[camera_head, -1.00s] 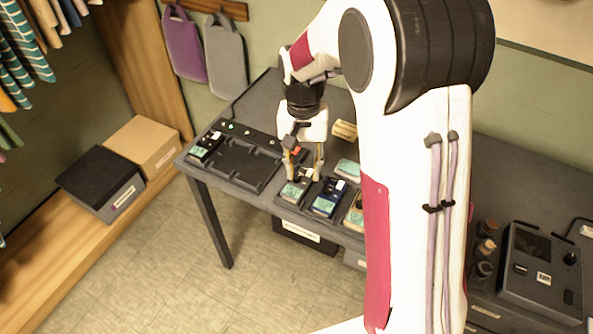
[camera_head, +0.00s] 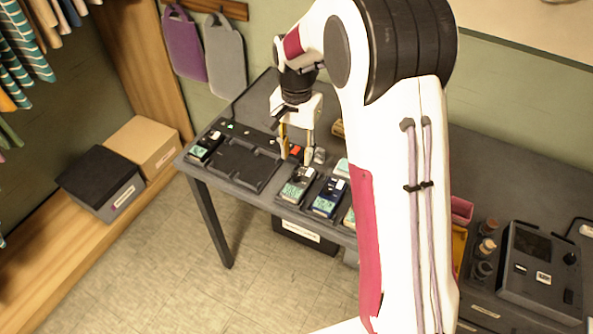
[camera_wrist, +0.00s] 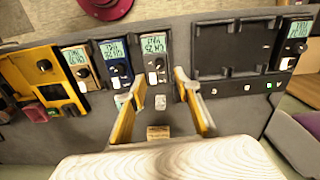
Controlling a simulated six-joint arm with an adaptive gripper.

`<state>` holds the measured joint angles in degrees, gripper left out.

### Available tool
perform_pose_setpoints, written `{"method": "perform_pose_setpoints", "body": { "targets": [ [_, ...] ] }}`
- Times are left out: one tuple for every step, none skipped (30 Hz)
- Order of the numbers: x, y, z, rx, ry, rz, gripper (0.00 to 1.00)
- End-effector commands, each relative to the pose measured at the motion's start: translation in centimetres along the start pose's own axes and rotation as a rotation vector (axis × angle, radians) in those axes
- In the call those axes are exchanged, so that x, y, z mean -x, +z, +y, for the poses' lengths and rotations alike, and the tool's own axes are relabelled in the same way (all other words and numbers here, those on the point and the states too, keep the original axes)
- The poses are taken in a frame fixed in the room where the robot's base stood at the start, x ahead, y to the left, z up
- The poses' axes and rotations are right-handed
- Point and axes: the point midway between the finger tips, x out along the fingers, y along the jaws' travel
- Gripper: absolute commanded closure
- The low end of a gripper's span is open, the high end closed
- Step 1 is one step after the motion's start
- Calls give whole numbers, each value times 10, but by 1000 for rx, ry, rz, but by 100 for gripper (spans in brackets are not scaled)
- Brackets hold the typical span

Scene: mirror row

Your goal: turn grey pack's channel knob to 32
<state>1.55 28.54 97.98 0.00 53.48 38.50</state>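The grey pack (camera_head: 297,187) lies in the row on the table, left of the blue pack (camera_head: 329,197). In the wrist view the grey pack (camera_wrist: 150,50) has a green screen with upside-down text, too small to read surely. Its dark channel knob (camera_wrist: 159,63) sits below the screen, beside a white part. My gripper (camera_head: 296,159) is open and empty above the table, just behind the grey pack. In the wrist view its two fingers (camera_wrist: 160,78) are spread apart, with the grey pack ahead between the tips and nothing held.
A tan pack (camera_wrist: 76,58) and a yellow case (camera_wrist: 40,72) lie beyond the blue pack. A black tray (camera_head: 240,165) is at the left, with another pack (camera_head: 204,148) at its left end. A small wooden block (camera_wrist: 157,132) lies behind the row.

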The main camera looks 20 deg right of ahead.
Motion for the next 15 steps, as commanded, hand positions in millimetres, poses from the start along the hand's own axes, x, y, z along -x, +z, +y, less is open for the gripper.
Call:
{"method": "perform_pose_setpoints", "body": {
  "targets": [
    [0,0,0,0,0,0,67],
    [-1,0,0,0,0,0,67],
    [-1,0,0,1,0,-1,67],
    [-2,0,0,1,1,-1,67],
    [-3,0,0,1,1,-1,67],
    [-5,0,0,1,1,-2,67],
    [-6,0,0,1,1,-2,67],
    [-8,0,0,1,1,-2,67],
    [-11,0,0,1,1,-1,67],
    [-13,0,0,1,1,-1,67],
    [-16,0,0,1,1,-1,67],
    [-20,0,0,1,1,-2,67],
    [-23,0,0,1,1,-2,67],
    [-27,0,0,1,1,-1,67],
    [-32,1,0,1,1,-2,67]
  ]
}}
